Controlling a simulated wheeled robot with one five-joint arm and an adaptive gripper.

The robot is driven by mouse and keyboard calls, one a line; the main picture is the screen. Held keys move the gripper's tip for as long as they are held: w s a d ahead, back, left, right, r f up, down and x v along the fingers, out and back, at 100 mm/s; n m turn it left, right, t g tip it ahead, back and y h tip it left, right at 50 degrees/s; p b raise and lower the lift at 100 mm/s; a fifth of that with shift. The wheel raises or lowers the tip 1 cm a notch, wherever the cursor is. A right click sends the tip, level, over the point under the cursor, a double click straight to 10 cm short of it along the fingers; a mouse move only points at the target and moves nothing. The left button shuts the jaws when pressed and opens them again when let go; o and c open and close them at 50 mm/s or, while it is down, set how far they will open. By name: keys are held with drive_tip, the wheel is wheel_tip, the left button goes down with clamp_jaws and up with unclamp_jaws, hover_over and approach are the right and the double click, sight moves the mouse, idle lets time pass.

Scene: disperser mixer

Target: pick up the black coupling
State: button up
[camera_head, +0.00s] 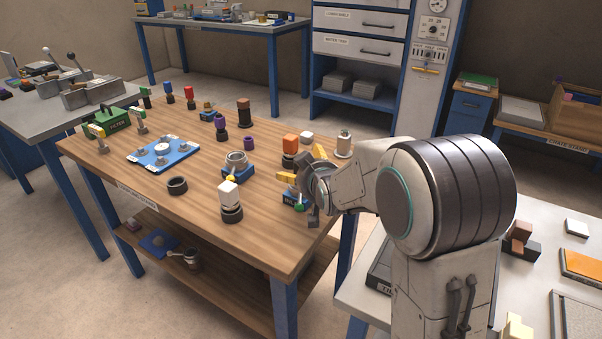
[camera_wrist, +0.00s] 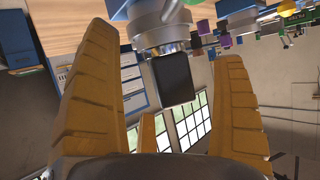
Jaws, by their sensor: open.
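A short black ring with an open top, which looks like the black coupling (camera_head: 177,185), lies on the wooden table left of centre in the head view. My gripper (camera_head: 302,166) is at the table's right side, well to the right of the ring and apart from it. Its two yellow fingers are spread. In the wrist view my gripper (camera_wrist: 163,55) is open and nothing is clamped in it. A dark square-faced part (camera_wrist: 174,78) on a metal body shows between the fingers; I cannot tell what it is. I cannot make out the ring in the wrist view.
The wooden table (camera_head: 190,225) carries a white-topped black stack (camera_head: 231,203), a metal ring on a blue block (camera_head: 237,166), a blue plate (camera_head: 163,153), an orange-topped stack (camera_head: 290,148) and several small coloured parts. Bare wood surrounds the black ring. A pale table (camera_head: 350,290) stands front right.

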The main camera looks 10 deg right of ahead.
drive_tip(key=shift+w+f, duration=0.2)
drive_tip(key=shift+w, duration=0.3)
drive_tip(key=shift+c, duration=0.5)
drive_tip(key=c, duration=1.4)
drive_tip(key=shift+r, duration=0.2)
drive_tip(key=shift+c, duration=0.2)
